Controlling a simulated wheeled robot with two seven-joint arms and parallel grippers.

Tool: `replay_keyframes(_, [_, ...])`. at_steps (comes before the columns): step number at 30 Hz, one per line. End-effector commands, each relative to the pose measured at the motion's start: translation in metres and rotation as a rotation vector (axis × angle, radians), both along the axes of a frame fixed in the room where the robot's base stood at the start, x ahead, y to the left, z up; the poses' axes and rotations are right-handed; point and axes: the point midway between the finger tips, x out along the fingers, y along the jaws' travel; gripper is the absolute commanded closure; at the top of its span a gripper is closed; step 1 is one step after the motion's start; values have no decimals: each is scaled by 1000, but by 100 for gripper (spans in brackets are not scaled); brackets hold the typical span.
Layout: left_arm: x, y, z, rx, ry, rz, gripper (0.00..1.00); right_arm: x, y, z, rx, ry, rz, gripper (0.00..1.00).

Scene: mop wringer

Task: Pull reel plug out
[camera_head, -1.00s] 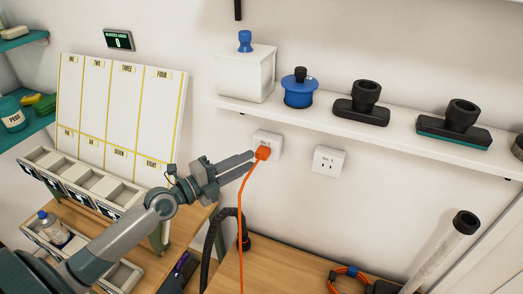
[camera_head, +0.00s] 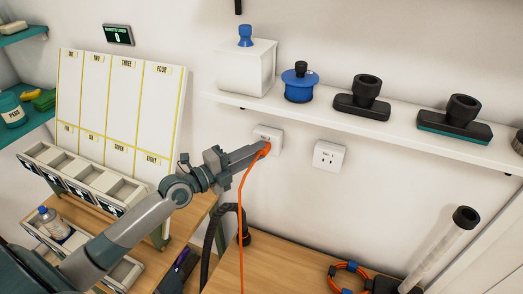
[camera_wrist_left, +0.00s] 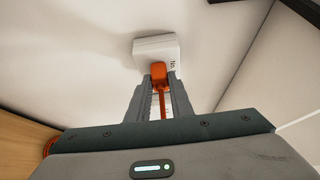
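The orange reel plug (camera_head: 264,149) sits in the left wall socket (camera_head: 274,135), with its orange cord (camera_head: 240,215) hanging down to the bench. My left gripper (camera_head: 260,151) has its fingers on both sides of the plug, and they hide part of it. In the left wrist view, the plug (camera_wrist_left: 159,74) fills the gap between the fingertips (camera_wrist_left: 160,80), against the white socket (camera_wrist_left: 155,50). The fingers look shut on it. The plug still meets the socket face. My right gripper is out of view.
A second socket (camera_head: 329,156) is to the right. A shelf (camera_head: 320,118) with a white box (camera_head: 245,70), blue pot (camera_head: 300,86) and black floor heads runs above. A black hose (camera_head: 210,240) and orange cable coil (camera_head: 347,276) are below.

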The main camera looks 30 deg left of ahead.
Motion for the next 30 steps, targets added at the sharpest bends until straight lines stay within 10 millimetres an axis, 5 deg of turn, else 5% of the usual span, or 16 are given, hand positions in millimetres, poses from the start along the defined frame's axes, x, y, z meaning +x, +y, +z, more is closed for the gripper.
replay_keyframes(30, [-22, -1, 0, 1, 0, 0, 100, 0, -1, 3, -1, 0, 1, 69])
